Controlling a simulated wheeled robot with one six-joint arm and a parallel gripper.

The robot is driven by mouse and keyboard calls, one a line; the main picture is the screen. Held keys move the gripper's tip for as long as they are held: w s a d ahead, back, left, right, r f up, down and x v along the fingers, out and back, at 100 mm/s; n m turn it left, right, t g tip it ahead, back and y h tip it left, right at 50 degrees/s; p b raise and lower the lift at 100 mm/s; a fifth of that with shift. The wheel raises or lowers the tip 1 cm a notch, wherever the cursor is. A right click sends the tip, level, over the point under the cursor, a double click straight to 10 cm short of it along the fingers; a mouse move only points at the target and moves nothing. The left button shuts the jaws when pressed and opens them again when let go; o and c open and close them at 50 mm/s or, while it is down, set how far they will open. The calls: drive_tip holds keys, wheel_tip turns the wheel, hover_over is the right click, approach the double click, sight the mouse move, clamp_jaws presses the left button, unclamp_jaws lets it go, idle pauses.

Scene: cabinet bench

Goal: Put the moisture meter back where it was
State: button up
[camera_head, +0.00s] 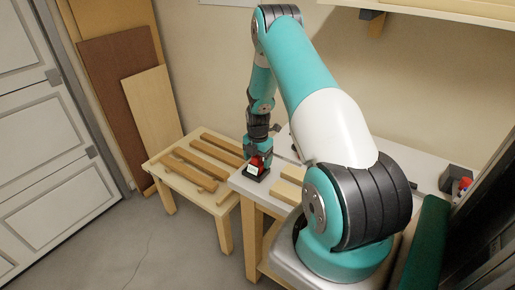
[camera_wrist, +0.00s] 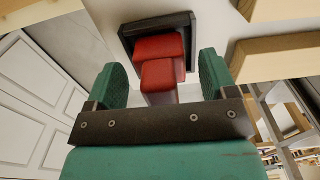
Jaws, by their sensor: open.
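The red moisture meter (camera_wrist: 158,48) lies between my fingers in the wrist view, at a shallow black tray (camera_wrist: 187,22). In the head view the red meter (camera_head: 267,161) shows small under my gripper, at the left corner of the white bench (camera_head: 243,184), with the black tray (camera_head: 257,177) beneath. My gripper (camera_wrist: 162,72) is open, with one green finger on each side of the meter and gaps visible between. It points down at the bench corner in the head view (camera_head: 257,152). Part of the meter is hidden by the gripper.
A low wooden table (camera_head: 155,165) with several wood strips stands left of the bench. Wooden pieces (camera_head: 287,190) lie on the bench near the tray. A dark box (camera_head: 455,178) with red and blue items stands at the right. Boards (camera_head: 117,85) lean on the wall.

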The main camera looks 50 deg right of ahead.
wheel_tip(320, 180, up, 12)
drive_tip(key=b, duration=0.4)
drive_tip(key=shift+f, duration=0.25)
drive_tip(key=a+r+m, duration=0.2)
drive_tip(key=a+r, duration=0.2)
drive_tip(key=a, duration=0.3)
drive_tip(key=a+r+m+t+y, duration=0.1)
drive_tip(key=a+r, duration=0.2)
drive_tip(key=a, duration=0.5)
drive_tip(key=a+r+m, duration=0.2)
drive_tip(key=a+r, duration=0.2)
drive_tip(key=a, duration=0.3)
drive_tip(key=s+a+r+m+y, duration=0.1)
drive_tip(key=s+a+r+m, duration=0.2)
drive_tip(key=s+a, duration=0.7)
drive_tip(key=s+a+r+m+g+y, duration=0.1)
drive_tip(key=s+a+r+m, duration=0.3)
drive_tip(key=s+a, duration=0.6)
drive_tip(key=shift+s+a+y, duration=0.2)
drive_tip(key=shift+s+y, duration=0.1)
drive_tip(key=shift+y, duration=0.3)
